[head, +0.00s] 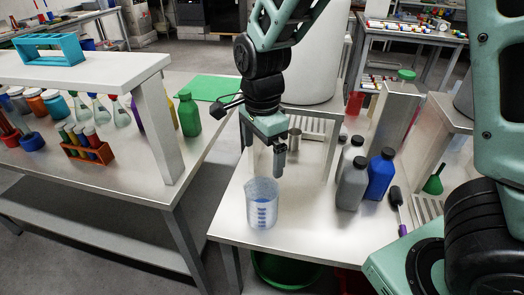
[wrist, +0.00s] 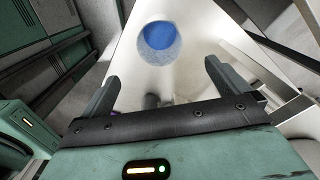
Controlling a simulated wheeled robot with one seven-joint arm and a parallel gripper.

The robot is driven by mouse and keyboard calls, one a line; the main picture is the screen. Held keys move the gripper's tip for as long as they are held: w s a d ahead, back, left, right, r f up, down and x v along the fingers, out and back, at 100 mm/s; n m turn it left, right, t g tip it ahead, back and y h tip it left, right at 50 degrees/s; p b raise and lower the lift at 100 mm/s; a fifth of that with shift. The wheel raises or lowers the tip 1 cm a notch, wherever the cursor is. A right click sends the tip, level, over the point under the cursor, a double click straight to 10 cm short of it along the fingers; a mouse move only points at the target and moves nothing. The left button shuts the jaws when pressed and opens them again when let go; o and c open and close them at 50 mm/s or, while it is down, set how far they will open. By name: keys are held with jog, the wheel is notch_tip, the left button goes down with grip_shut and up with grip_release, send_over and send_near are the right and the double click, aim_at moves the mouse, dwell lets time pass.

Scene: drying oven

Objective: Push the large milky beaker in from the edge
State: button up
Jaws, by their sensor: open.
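The large milky beaker (head: 262,204) stands upright near the front left edge of the metal table (head: 300,232) in the head view. It is translucent with blue graduation marks. In the wrist view the beaker (wrist: 158,43) shows from above as a round shape with a blue inside, ahead of the fingers. My gripper (head: 280,160) hangs above the table, a little above and behind the beaker and to its right, pointing down. In the wrist view my gripper (wrist: 160,85) has its two fingers wide apart with nothing between them. It appears not to touch the beaker.
A grey bottle (head: 352,184) and a blue bottle (head: 379,175) stand on the right of the table. A small metal cup (head: 295,140) is behind my gripper. A green bottle (head: 189,114) stands on the left bench. Bare tabletop lies between beaker and bottles.

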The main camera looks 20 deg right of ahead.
aim_at(261, 193)
notch_tip(261, 193, down, 17)
jog(key=b, duration=0.2)
jog(key=shift+f+b, duration=0.2)
jog(key=shift+b, duration=0.2)
dwell(0.4)
jog(key=c, duration=1.2)
